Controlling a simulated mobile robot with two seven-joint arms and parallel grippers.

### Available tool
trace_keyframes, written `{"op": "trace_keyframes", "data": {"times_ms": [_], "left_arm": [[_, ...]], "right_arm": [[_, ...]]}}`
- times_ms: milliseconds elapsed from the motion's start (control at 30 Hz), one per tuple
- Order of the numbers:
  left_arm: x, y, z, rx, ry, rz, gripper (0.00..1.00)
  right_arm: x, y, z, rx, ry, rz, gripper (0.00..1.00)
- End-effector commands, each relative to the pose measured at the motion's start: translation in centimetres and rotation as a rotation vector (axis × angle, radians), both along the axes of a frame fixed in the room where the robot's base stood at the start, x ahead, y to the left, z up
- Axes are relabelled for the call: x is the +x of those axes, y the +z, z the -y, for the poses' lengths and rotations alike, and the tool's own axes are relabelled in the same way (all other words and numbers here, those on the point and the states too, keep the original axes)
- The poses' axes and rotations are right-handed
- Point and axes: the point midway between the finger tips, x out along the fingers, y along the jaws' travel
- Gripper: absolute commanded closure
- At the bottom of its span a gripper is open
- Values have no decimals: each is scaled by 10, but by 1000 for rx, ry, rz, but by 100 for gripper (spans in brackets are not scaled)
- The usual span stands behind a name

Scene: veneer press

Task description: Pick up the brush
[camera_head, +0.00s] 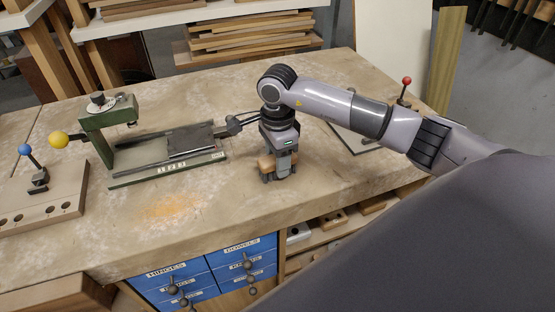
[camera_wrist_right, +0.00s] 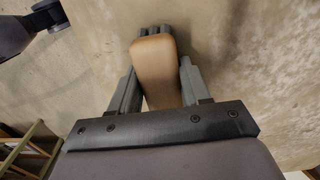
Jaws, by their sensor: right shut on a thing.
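The brush shows as a tan wooden block (camera_wrist_right: 155,62) between the two grey fingers of my right gripper (camera_wrist_right: 158,85) in the right wrist view. In the head view its brown wooden body (camera_head: 266,164) shows at the fingertips of my right gripper (camera_head: 279,170), which points down over the bench. The right gripper is shut on it. The fingers hide part of the brush, and I cannot tell whether its underside touches the bench top. My left gripper is in neither view.
A green press (camera_head: 109,119) with a yellow knob and a dark sliding plate stands left of my right gripper on the workbench (camera_head: 200,240). A wooden board with holes (camera_head: 52,208) lies at far left. A red-knobbed lever (camera_head: 405,88) stands behind my arm. Blue drawers (camera_head: 180,277) are below.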

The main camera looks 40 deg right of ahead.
Motion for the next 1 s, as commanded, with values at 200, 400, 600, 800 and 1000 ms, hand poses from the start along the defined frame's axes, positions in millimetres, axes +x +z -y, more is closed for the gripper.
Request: {"op": "trace_keyframes", "data": {"times_ms": [200,400,600,800,1000], "left_arm": [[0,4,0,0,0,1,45],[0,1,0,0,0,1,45],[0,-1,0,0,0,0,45],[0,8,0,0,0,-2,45],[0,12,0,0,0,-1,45]], "right_arm": [[1,23,0,1,-1,5,87],[2,81,0,0,-1,10,87],[1,145,0,0,-1,8,87],[0,183,0,-1,-1,4,87],[0,200,0,0,-1,2,87]]}}
